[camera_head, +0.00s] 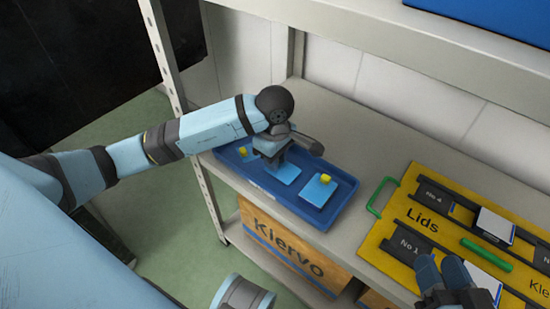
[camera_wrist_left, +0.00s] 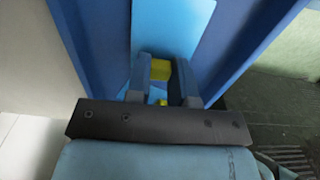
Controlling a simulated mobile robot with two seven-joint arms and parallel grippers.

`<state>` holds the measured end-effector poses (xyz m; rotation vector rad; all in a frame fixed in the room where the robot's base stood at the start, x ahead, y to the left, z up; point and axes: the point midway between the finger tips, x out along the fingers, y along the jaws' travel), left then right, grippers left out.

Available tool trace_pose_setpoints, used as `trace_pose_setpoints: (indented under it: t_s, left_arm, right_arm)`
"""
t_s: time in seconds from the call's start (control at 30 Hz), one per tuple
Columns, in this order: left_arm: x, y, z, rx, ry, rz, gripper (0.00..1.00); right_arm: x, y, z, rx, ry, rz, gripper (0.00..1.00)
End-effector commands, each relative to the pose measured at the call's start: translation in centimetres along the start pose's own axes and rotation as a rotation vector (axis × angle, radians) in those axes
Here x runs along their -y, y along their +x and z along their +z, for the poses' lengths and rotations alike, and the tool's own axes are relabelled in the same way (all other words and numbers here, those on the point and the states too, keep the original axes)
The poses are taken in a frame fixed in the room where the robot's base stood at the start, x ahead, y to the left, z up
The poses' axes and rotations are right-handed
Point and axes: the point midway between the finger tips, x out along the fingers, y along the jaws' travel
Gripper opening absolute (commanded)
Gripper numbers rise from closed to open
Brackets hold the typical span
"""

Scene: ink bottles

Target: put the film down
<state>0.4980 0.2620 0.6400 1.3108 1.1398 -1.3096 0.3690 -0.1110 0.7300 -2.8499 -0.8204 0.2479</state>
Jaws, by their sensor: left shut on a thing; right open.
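My left gripper (camera_head: 275,159) is over the blue tray (camera_head: 338,211) on the shelf, pointing down. In the left wrist view its two fingers (camera_wrist_left: 162,80) are closed on the yellow knob (camera_wrist_left: 161,69) of a light-blue film (camera_wrist_left: 168,30). That film (camera_head: 287,174) shows below the gripper in the head view, within the tray's outline. Whether it touches the tray floor cannot be told. A second light-blue film (camera_head: 316,193) with a yellow knob lies to its right. Another yellow knob (camera_head: 243,152) shows at the left. My right gripper (camera_head: 445,279) is open at the lower right.
A cardboard box (camera_head: 290,245) marked "Kiervo" stands below the shelf. A shelf post (camera_head: 165,50) rises left of the tray; bare shelf (camera_head: 350,135) lies behind it.

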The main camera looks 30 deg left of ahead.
Motion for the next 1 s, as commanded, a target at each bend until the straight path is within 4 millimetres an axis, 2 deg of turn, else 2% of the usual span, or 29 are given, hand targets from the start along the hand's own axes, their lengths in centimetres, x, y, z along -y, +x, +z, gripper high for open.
trace_pose_setpoints:
  t_s: [0.3, 0.33, 0.4, 0.43, 0.77, 0.87, 1.0]
  left_arm:
    - [0.0, 1.0, 0.0, -0.001, 0.001, -0.001, 0.12]
    - [0.0, 0.9, 0.0, 0.0, 0.001, -0.001, 0.26]
    - [0.0, 0.8, 0.0, 0.0, 0.001, -0.001, 0.42]
    - [0.0, 0.8, 0.0, 0.0, 0.001, -0.001, 0.47]
    - [0.0, 0.4, 0.0, 0.001, 0.0, -0.001, 0.47]
    - [-0.1, -0.9, 0.0, 0.0, 0.0, 0.002, 0.47]
    - [-0.1, -3.8, 0.0, -0.002, 0.001, 0.003, 0.47]
  right_arm:
    - [-0.4, 0.2, 0.1, -0.018, -0.034, 0.003, 0.43]
    - [-0.4, 0.2, -0.1, -0.02, -0.037, 0.003, 0.43]
    - [-0.4, 0.2, -0.1, -0.02, -0.037, 0.003, 0.43]
    - [-0.4, 0.2, -0.1, -0.02, -0.037, 0.003, 0.43]
    - [-0.2, 0.1, -0.5, -0.02, -0.032, 0.001, 0.43]
    - [0.1, 0.0, -0.9, -0.008, -0.009, -0.004, 0.43]
    - [0.4, -0.3, -2.0, -0.052, 0.01, 0.008, 0.43]
